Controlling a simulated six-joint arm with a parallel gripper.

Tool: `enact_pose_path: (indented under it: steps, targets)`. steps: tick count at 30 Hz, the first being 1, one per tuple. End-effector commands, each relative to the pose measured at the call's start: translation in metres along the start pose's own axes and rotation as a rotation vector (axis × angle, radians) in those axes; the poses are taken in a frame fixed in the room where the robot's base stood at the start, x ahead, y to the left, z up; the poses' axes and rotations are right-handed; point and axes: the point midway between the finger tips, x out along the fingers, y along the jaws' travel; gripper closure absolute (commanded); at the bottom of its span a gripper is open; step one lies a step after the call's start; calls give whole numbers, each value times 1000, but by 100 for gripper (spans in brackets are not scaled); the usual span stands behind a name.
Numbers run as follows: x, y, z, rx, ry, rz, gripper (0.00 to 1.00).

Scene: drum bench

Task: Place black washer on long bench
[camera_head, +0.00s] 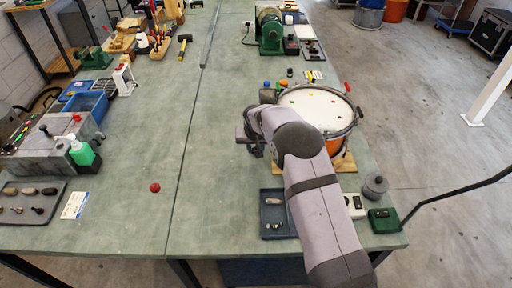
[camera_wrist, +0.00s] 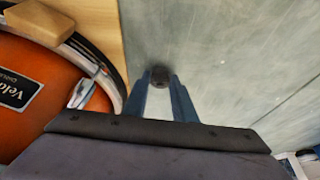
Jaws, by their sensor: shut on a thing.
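My gripper (camera_wrist: 160,88) is shut on a small dark round piece, which looks like the black washer (camera_wrist: 160,74), held at the fingertips in the wrist view. The long bench (camera_wrist: 225,60) has a worn grey-green top and lies below the fingertips. I cannot tell if the washer touches it. In the head view the long bench (camera_head: 222,150) runs away from me, and my gripper (camera_head: 247,138) is over its right half, left of the drum. The washer cannot be made out there.
An orange drum (camera_head: 318,105) on a wooden board (camera_head: 345,163) stands close to my gripper. A dark blue tray (camera_head: 274,232) with small parts lies nearer. A red ball (camera_head: 155,188) sits on the left half. The bench middle is clear.

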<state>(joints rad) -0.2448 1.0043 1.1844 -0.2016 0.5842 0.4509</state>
Motion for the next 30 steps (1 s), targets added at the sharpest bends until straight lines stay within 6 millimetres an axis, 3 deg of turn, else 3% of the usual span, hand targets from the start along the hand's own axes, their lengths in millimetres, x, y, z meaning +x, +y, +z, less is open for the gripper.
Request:
enact_pose_path:
  steps: [2,3,5,6,20,30]
  targets:
    - [3,0,1,0,0,0,99]
    - [3,0,1,0,0,0,73]
    - [2,0,1,0,0,0,59]
    - [2,0,1,0,0,0,57]
    - [-4,0,-1,0,2,-1,57]
    - [-48,-1,-1,-1,4,-1,57]
